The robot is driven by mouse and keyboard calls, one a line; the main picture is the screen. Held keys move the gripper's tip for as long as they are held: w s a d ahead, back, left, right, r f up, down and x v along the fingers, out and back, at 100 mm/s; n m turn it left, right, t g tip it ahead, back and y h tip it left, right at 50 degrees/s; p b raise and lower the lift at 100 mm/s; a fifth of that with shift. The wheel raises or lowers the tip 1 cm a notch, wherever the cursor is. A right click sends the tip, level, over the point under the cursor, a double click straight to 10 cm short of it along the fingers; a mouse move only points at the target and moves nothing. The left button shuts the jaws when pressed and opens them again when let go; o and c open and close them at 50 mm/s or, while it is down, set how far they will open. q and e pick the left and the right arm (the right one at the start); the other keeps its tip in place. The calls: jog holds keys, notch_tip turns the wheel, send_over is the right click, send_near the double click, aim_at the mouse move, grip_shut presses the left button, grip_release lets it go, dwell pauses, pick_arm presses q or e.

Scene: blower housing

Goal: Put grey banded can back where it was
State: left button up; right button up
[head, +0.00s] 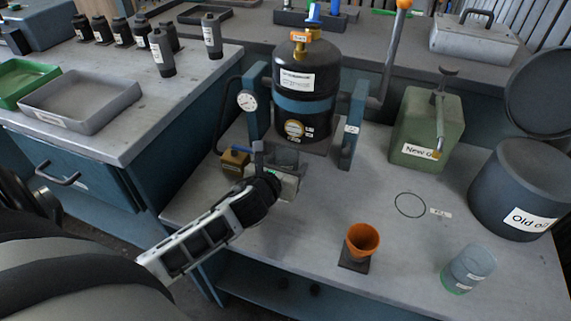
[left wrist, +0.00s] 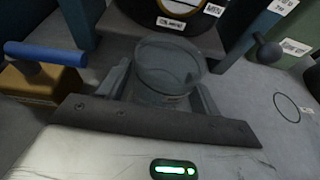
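I cannot tell for sure which can is the grey banded one. A grey can (head: 213,36) with a label stands on the left bench, and a darker labelled can (head: 162,55) is beside it. My left gripper (head: 275,172) is low in front of the black tank. In the left wrist view its fingers (left wrist: 165,95) are wide apart, one on each side of a clear cup (left wrist: 170,65). I see no clear contact with the cup, which also shows in the head view (head: 285,158). My right gripper is out of view.
The black tank (head: 305,80) stands between blue posts. An orange cup (head: 362,240), a clear labelled beaker (head: 468,268), a green can (head: 427,130) and the Old oil bin (head: 515,190) are on the workbench. A drawn circle (head: 410,205) has free bench around it.

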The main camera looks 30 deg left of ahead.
pick_arm(q)
jog(key=shift+o, duration=0.2)
jog(key=shift+r, duration=0.15)
jog(key=shift+s+d+r, duration=0.1)
jog(key=shift+s+r, duration=0.05)
jog(key=shift+s, duration=0.05)
jog(key=p+v, duration=0.1)
jog(key=v, duration=1)
jog(key=shift+s, duration=0.2)
jog(key=shift+d+r, duration=0.1)
